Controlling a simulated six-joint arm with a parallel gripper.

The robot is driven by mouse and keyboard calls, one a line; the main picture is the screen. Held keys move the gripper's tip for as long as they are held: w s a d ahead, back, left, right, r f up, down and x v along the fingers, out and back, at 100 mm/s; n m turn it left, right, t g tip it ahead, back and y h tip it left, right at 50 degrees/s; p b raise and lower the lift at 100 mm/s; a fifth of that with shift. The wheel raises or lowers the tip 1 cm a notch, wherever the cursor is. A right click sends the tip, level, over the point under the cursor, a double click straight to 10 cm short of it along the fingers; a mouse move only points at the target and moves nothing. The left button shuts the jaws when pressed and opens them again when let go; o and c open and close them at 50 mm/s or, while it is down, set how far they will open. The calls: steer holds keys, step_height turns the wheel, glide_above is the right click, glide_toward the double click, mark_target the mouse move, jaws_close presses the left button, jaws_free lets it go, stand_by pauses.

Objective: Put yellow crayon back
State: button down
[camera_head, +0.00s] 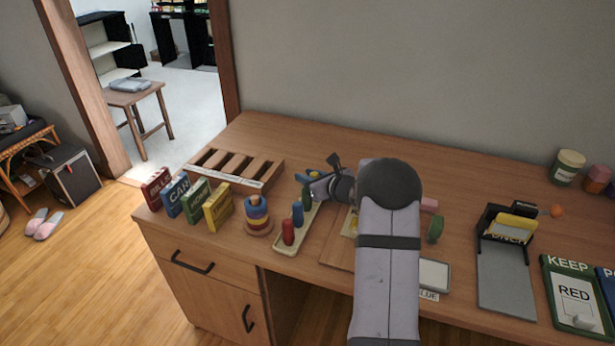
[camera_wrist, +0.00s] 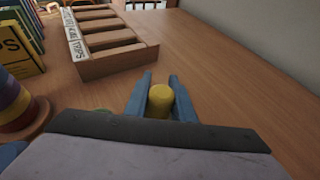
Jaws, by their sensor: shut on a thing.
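A yellow crayon (camera_wrist: 160,100) stands between the two blue fingers of my gripper (camera_wrist: 160,97) in the wrist view, its rounded end showing. My gripper (camera_head: 311,176) is shut on it, above the desk just behind a pale tray. The crayon cannot be made out in the head view. The narrow tray (camera_head: 285,249) holds upright red (camera_head: 288,232), blue (camera_head: 297,212) and green (camera_head: 307,195) crayon-like pieces in a row. My arm covers part of the desk to the right of the tray. Whether the crayon touches anything below is hidden.
A slotted wooden rack (camera_head: 240,181) stands behind left. Labelled upright books (camera_head: 218,207) and a ring stacker (camera_head: 257,222) stand left of the tray. A card holder (camera_head: 507,280) and a green "KEEP" board (camera_head: 560,265) lie right.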

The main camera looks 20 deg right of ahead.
steer(key=c, duration=1.8)
jaws_free()
steer(key=shift+r, duration=0.1)
steer(key=v, duration=1.2)
steer(key=shift+r, duration=0.1)
